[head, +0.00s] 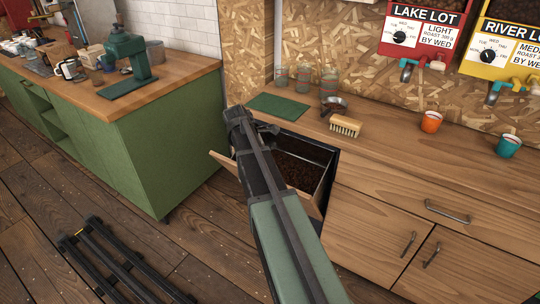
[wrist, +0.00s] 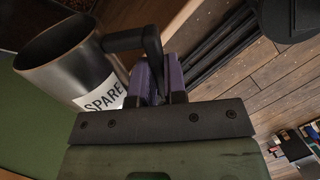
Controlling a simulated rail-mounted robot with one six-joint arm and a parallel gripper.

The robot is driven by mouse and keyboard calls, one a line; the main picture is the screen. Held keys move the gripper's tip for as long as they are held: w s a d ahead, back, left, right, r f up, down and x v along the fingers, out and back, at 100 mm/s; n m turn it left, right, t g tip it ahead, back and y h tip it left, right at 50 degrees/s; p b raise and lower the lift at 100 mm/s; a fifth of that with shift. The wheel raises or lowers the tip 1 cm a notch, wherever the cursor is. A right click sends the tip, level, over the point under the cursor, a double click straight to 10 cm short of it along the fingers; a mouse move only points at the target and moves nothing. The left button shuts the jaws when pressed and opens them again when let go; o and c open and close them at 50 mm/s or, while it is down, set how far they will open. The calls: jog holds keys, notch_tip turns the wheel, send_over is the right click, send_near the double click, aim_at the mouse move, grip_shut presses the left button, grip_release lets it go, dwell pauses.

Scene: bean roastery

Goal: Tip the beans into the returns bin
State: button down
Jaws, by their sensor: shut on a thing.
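A dark metal cup with a white SPARE label (wrist: 75,65) fills the upper left of the wrist view. My gripper (wrist: 160,82), with purple fingers, is shut on the cup's black handle. The cup's mouth shows, but its inside is dark and I cannot tell what it holds. In the head view my arm hides the cup, and my gripper (head: 266,130) is over the far end of an open tilt-out bin. This bin's wooden front panel (head: 226,163) leans out from the counter, and dark beans (head: 298,172) lie inside it.
The wooden counter (head: 385,165) holds a green mat (head: 279,106), a brush (head: 345,126), a small dark metal cup (head: 333,104), glass jars, an orange cup (head: 431,122) and a teal cup (head: 508,146). A green cabinet (head: 160,150) stands left. A black rack lies on the floor.

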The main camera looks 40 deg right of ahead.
jog(key=shift+s+d+r+y+p, duration=0.2)
jog(key=shift+d+r+y+p, duration=0.2)
jog(key=shift+d+y+p, duration=0.2)
dwell(0.3)
jog(key=shift+s+d+r+t+y+p, duration=0.15)
jog(key=shift+d+r+t+y+p, duration=0.25)
jog(key=shift+y, duration=0.4)
jog(key=shift+s+d+r+t+y+p, duration=0.1)
jog(key=shift+d+r+t+y+p, duration=0.25)
jog(key=shift+y, duration=0.45)
dwell(0.6)
jog(key=shift+s+d+r+t+y+b, duration=0.1)
jog(key=shift+d+r+t+y, duration=0.15)
jog(key=shift+y, duration=0.4)
jog(key=shift+s+d+r+t+y+b, duration=0.1)
jog(key=shift+s+d+t+y+b, duration=0.15)
jog(key=shift+y, duration=0.35)
jog(key=shift+d+r+t+y, duration=0.2)
jog(key=shift+d+y, duration=0.15)
jog(key=shift+y, duration=0.3)
dwell(2.3)
